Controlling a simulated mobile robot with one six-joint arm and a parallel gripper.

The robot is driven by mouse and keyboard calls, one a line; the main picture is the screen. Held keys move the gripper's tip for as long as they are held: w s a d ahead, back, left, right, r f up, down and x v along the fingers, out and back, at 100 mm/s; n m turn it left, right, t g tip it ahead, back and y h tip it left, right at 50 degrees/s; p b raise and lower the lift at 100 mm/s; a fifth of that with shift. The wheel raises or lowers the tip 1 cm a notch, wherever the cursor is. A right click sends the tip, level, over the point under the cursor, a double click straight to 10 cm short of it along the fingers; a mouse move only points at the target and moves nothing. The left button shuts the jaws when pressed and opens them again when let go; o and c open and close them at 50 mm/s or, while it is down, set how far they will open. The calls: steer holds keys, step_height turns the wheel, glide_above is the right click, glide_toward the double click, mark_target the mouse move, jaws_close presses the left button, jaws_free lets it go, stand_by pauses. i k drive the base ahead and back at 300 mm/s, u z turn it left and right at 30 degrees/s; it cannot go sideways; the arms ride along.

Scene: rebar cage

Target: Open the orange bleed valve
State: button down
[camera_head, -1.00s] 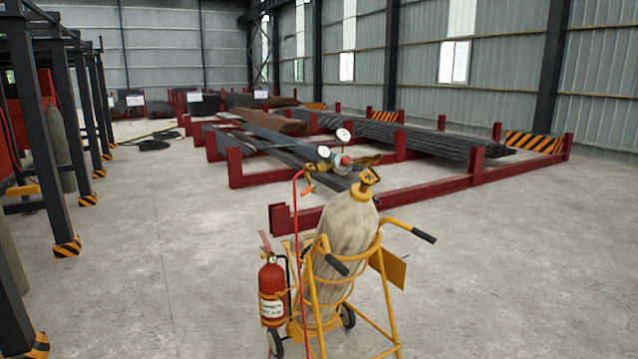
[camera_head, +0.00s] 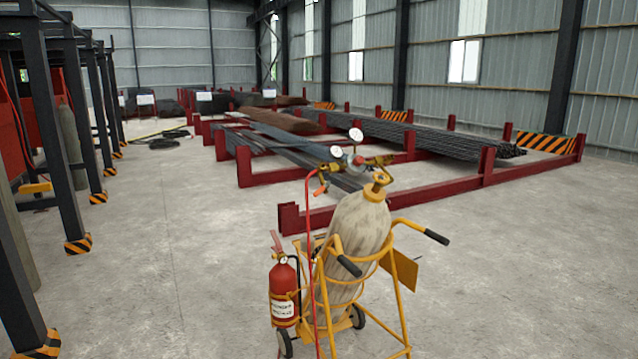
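A gas cylinder (camera_head: 358,235) leans in a yellow hand cart (camera_head: 402,272) in the lower middle of the head view. A brass regulator with two white-faced gauges (camera_head: 355,135) is fixed at its top. A small orange lever (camera_head: 321,190), which looks like the bleed valve, hangs at the left end of the regulator, by the red hose (camera_head: 308,225). It is too small to tell its exact position. My gripper and arm are not in view.
A red fire extinguisher (camera_head: 284,291) is on the cart's left side. Low red racks (camera_head: 300,216) with steel bars stand behind the cart. Dark posts (camera_head: 75,150) with striped feet line the left. The concrete floor (camera_head: 170,270) between is clear.

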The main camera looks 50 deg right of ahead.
mark_target(322, 189)
steer(key=u, duration=0.05)
steer(key=i, duration=1)
steer(key=z, duration=0.05)
